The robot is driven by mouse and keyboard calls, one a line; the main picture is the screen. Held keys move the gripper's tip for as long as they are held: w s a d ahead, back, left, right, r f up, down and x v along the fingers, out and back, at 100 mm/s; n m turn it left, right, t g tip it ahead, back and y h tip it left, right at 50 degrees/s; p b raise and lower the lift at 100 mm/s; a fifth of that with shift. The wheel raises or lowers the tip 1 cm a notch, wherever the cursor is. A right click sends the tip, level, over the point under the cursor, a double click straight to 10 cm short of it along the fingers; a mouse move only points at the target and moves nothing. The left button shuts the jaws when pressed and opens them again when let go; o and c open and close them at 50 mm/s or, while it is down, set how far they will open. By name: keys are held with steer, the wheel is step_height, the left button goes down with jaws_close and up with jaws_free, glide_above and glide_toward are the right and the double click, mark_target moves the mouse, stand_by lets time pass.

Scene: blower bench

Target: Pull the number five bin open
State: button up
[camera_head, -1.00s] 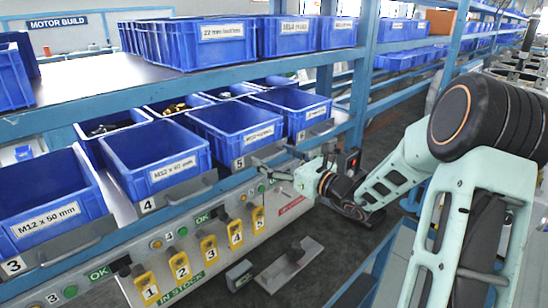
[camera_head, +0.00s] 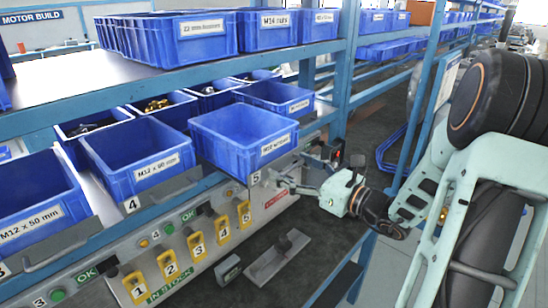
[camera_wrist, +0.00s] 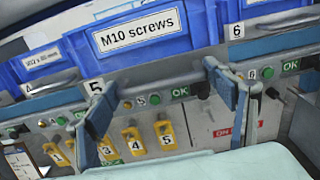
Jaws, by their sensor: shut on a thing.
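The number five bin (camera_head: 243,130) is a blue bin labelled M10 screws, and its number plate (camera_head: 255,178) shows a 5. In the head view it juts out past bin four (camera_head: 140,155) and the bin on its right. My gripper (camera_head: 284,184) is at the front of bin five, below its label, shut on the handle there. In the wrist view the M10 screws label (camera_wrist: 138,32) and the 5 plate (camera_wrist: 95,86) are close ahead, between and above my fingers (camera_wrist: 165,98).
Below the bins runs a panel with green buttons and yellow numbered tags (camera_head: 195,245). Bin three (camera_head: 35,195) is at the left. A shelf of blue bins (camera_head: 170,38) sits above. A blue post (camera_head: 345,75) stands right of bin five.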

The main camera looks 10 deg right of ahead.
steer(key=v, duration=0.6)
steer(key=shift+s, duration=0.1)
steer(key=o, duration=1.7)
steer(key=shift+d, duration=0.1)
steer(key=v, duration=1.2)
